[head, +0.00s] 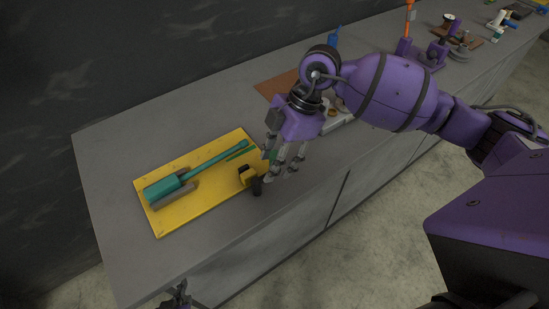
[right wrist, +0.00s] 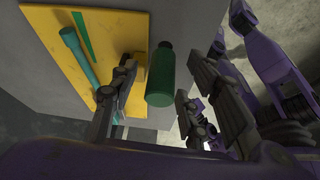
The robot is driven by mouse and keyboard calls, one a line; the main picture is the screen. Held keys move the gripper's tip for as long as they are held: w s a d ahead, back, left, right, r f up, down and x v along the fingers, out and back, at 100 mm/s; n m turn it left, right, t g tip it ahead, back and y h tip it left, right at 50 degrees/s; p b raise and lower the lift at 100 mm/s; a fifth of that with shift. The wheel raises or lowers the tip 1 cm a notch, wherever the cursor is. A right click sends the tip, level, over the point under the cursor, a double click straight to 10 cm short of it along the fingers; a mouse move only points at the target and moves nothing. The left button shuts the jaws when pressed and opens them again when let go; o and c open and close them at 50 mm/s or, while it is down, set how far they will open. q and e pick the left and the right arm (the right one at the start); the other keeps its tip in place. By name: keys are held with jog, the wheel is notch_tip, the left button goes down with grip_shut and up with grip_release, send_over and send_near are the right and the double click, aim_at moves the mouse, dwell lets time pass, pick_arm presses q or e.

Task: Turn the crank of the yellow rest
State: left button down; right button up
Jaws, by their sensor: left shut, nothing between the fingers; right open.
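The yellow rest (head: 205,215) is a flat board on the grey bench, holding a teal rod with a thick end (head: 165,188). At its front right are a small yellow block and a dark knob (head: 257,187), seemingly crank parts. My right gripper (head: 281,173) is open, pointing down beside that edge. In the right wrist view its fingers (right wrist: 155,103) stand either side of a green cylinder (right wrist: 160,80), perhaps the crank handle; I cannot tell whether they touch it. The rest (right wrist: 120,35) shows beyond. My left gripper (head: 178,299) is shut and empty, partly cut off at the bottom edge.
A brown mat (head: 277,86) lies behind my right gripper. A blue object (head: 334,37), a purple stand with an orange top (head: 409,20) and several small parts stand farther along the bench. A dark wall rises behind. The bench's left end (head: 97,165) is bare.

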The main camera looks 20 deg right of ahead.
jog(key=s+v, duration=0.1)
jog(key=v, duration=1.1)
jog(key=shift+w, duration=0.45)
